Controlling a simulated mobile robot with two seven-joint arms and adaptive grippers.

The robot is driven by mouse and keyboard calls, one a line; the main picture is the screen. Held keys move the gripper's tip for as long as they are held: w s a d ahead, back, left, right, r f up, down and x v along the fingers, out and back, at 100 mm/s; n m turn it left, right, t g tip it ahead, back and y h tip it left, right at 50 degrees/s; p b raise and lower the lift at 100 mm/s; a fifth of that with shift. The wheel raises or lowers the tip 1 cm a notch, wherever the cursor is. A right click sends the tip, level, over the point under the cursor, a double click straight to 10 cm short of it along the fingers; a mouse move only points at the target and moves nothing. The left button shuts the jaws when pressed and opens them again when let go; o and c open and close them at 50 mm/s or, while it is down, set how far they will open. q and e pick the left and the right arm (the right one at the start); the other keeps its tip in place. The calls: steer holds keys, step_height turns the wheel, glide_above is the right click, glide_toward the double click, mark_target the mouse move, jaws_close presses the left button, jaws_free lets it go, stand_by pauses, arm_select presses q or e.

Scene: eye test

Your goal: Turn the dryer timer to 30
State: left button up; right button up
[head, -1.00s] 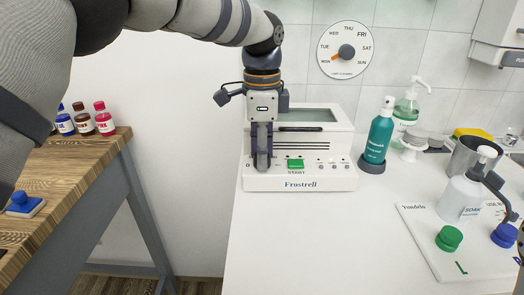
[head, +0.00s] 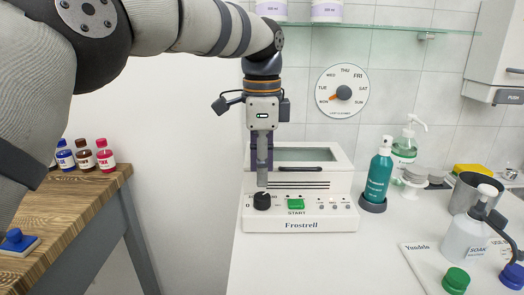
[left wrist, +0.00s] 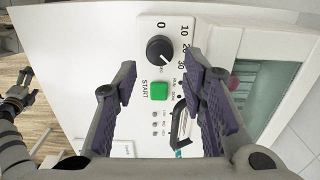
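The dryer (head: 340,212) is a white box with a grey window, a green START button and a black timer knob (head: 262,201) at its front left. In the left wrist view the knob (left wrist: 160,49) stands beside a scale reading 0, 10, 20, 30; its pale mark seems to lean to the lower right. My left gripper (head: 262,184) points down just above the knob. In the left wrist view its purple-padded fingers (left wrist: 160,80) are spread, with nothing between them. A dark part at the right edge of the head view may be my right gripper (head: 496,222); its fingers are unclear.
Right of the dryer stand a teal spray bottle (head: 379,178), a pump bottle (head: 404,150) and a white soap bottle (head: 464,238). A wooden table (head: 85,205) with small bottles is at left. A weekday dial (head: 342,104) hangs on the wall. Bare counter lies before the dryer.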

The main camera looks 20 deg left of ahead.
mark_target(262, 195)
arm_select(q)
step_height(262, 195, up, 6)
stand_by(0.4)
